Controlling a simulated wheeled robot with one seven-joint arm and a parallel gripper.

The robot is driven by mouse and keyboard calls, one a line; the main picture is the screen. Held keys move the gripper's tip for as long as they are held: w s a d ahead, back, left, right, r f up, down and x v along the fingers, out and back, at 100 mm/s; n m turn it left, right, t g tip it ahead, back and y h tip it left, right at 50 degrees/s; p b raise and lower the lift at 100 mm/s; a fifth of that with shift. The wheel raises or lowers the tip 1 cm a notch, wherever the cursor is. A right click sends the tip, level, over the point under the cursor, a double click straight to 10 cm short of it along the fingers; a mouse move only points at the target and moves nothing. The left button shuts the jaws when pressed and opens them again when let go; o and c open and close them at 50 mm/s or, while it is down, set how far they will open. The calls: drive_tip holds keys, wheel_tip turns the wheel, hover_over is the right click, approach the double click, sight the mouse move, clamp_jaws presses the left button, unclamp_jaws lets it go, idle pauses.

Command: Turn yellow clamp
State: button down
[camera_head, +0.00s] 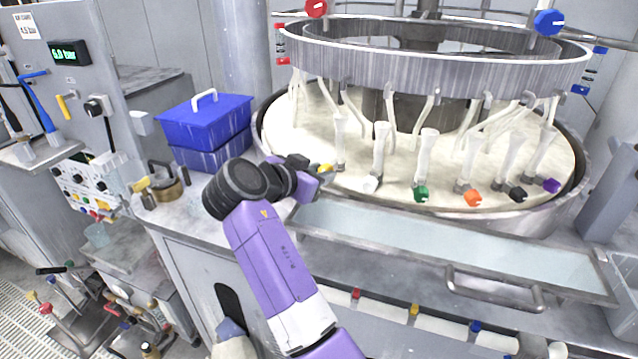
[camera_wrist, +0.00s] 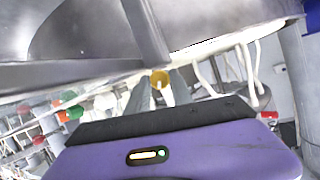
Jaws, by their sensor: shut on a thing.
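The yellow clamp (camera_head: 326,168) sits at the front left edge of the round platen, at the foot of a white upright holder (camera_head: 340,145). My gripper (camera_head: 316,170) reaches it from the left. In the wrist view the round yellow end of the clamp (camera_wrist: 160,78) lies between the two grey fingertips of my gripper (camera_wrist: 158,90), which are shut on it. In the head view the fingers and part of the clamp are partly hidden by my wrist.
Other holders carry white, green (camera_head: 422,194), orange (camera_head: 471,198), black and purple clamps along the rim. A metal ring (camera_head: 430,75) hangs above the platen. A trough (camera_head: 450,245) runs in front.

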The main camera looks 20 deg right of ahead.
drive_tip(key=m+b, duration=0.1)
drive_tip(key=b, duration=0.1)
drive_tip(key=shift+f+t+b, duration=0.25)
drive_tip(key=shift+t+b, duration=0.15)
drive_tip(key=shift+s+r+y+b, duration=0.1)
drive_tip(key=shift+r+y+b, duration=0.05)
drive_tip(key=shift+y+b, duration=0.15)
drive_tip(key=shift+r+m, duration=0.1)
drive_tip(key=shift+m, duration=0.2)
drive_tip(key=c, duration=1.1)
unclamp_jaws()
drive_tip(key=shift+b+v, duration=0.55)
drive_tip(key=shift+v, duration=3.35)
